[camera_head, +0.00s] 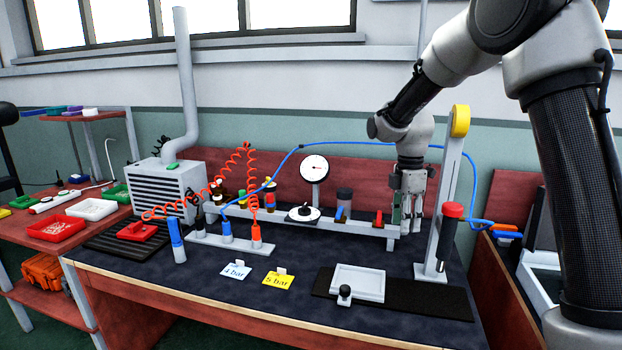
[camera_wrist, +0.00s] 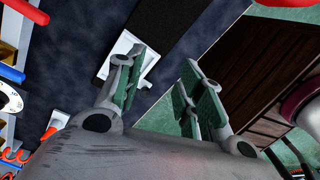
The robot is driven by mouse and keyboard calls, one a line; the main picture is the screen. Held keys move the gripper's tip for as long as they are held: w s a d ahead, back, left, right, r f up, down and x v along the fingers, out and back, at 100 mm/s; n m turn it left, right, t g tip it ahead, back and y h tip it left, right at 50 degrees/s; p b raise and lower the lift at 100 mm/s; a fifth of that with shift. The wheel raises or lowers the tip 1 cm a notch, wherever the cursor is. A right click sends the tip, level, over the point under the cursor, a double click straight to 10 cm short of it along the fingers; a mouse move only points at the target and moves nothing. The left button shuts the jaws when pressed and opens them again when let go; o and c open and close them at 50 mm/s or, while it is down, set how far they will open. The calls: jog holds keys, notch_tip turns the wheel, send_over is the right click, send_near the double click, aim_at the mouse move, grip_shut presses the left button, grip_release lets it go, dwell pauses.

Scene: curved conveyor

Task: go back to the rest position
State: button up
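My gripper (camera_head: 411,215) hangs pointing down at the right rear of the dark bench top, at the right end of the grey rail (camera_head: 365,228) and left of the upright post. In the wrist view my gripper (camera_wrist: 163,88) has its two green-padded fingers apart, with nothing between them. The post (camera_head: 446,190) carries a yellow wheel (camera_head: 460,120) on top and a red-capped cylinder (camera_head: 451,212) at its side. Whether my fingertips touch the rail is unclear.
A white tray (camera_head: 370,270) sits on a black mat (camera_head: 435,303) at the front. A blue hose (camera_head: 345,144) arches behind my gripper. A dial gauge (camera_head: 314,168) and several small parts stand along the rail.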

jog(key=s+d+r+m+t, duration=0.1)
jog(key=s+d+r+m, duration=0.3)
jog(key=s, duration=0.6)
jog(key=s+d+r+m+t, duration=0.2)
jog(key=s+d+r+m, duration=0.2)
jog(key=s+m, duration=0.5)
jog(key=s+d+r+m+t, duration=0.2)
jog(key=s+m, duration=0.4)
jog(key=s, duration=0.5)
notch_tip(320, 180, up, 2)
jog(key=shift+d+r, duration=0.25)
jog(key=shift+d, duration=0.65)
